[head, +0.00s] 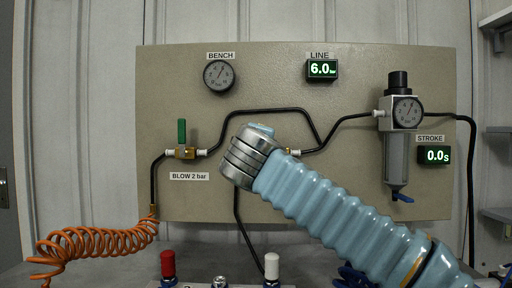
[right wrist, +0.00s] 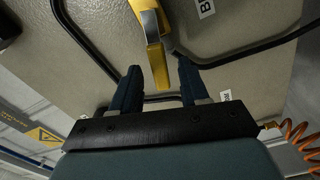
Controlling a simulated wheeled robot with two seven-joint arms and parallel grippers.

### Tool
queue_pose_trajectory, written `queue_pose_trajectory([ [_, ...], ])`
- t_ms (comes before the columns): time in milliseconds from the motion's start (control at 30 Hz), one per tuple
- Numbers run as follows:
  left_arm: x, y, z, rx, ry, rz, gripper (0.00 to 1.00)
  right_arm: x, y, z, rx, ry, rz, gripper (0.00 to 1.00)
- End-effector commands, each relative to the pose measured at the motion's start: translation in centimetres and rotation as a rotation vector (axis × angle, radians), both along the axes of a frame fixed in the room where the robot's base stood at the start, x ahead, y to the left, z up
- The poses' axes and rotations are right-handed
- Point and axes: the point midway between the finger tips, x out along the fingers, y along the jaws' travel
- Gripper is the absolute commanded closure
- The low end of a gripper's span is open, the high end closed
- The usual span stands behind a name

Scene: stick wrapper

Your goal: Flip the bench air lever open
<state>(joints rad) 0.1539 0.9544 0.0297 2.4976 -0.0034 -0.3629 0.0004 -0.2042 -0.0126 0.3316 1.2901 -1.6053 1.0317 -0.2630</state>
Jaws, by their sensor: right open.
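A yellow lever (right wrist: 156,62) shows in the right wrist view, running down from the top edge with its lower end close to the gap between my fingertips. It looks apart from both fingers. My right gripper (right wrist: 159,77) is open, with one dark blue finger on each side of the gap. In the head view my right arm comes in from the right, and its wrist covers the middle of the panel (head: 330,192). The yellow lever and my fingers are hidden there. The BENCH gauge (head: 218,75) is at the upper left of the panel. My left gripper is not in view.
A green lever (head: 181,133) stands upright above the BLOW 2 bar label (head: 189,176). Black hoses (head: 262,109) cross the panel. A filter regulator (head: 398,150) hangs at right. An orange coiled hose (head: 95,242) and red (head: 168,264) and white (head: 271,266) knobs are below.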

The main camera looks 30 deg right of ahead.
Motion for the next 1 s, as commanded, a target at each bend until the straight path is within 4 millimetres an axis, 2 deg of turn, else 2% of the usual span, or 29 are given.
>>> queue_pose_trajectory([
  [200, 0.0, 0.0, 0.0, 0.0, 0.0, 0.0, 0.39, 0.0, 0.0, 0.0, 0.0, 0.0, 0.0, 0.57],
  [500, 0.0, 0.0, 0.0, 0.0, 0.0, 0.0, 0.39, 0.0, 0.0, 0.0, 0.001, 0.001, 0.0, 1.0],
  [767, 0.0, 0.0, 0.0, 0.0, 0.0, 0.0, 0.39, 0.0, 0.0, 0.0, -0.002, 0.003, -0.001, 1.0],
  [1000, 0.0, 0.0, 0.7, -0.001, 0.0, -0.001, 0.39, 0.1, 0.2, -1.3, -0.213, 0.133, -0.002, 1.0],
])
